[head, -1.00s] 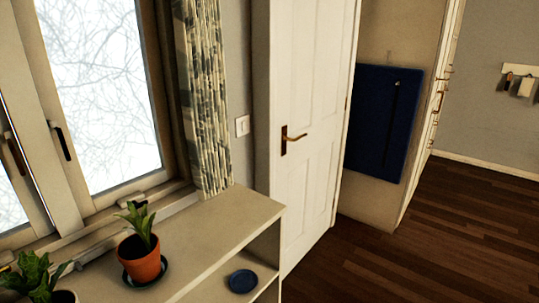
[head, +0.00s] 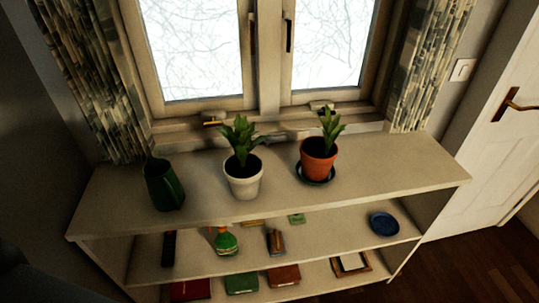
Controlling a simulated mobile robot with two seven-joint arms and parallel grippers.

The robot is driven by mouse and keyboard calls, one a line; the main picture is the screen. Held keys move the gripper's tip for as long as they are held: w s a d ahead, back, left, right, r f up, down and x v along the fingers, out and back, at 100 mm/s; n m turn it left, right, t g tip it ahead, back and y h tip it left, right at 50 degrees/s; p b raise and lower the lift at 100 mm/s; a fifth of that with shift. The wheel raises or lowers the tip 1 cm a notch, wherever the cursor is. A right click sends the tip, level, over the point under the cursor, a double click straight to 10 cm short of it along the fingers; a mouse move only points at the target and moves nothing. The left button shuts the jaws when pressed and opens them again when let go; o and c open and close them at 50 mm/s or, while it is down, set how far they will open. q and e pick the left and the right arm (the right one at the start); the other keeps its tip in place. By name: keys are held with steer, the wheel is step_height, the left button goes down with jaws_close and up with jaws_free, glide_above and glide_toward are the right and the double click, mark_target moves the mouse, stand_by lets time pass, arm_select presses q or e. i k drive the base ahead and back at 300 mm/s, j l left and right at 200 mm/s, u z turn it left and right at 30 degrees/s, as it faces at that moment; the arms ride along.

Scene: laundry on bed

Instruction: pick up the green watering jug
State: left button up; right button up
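The dark green watering jug (head: 164,186) stands upright at the left end of the top board of a beige shelf unit (head: 400,172) under the window. To its right is a plant in a white pot (head: 243,180). Neither of my grippers is in the head view, so I cannot see their state.
A plant in a terracotta pot (head: 319,158) stands on a dark saucer on the top board. The lower shelves hold a blue dish (head: 384,224), a green-and-orange item (head: 226,241) and several books. Curtains hang at both sides; a white door (head: 490,150) is at right.

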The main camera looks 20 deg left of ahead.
mark_target(166, 192)
steer(key=u, duration=1.3)
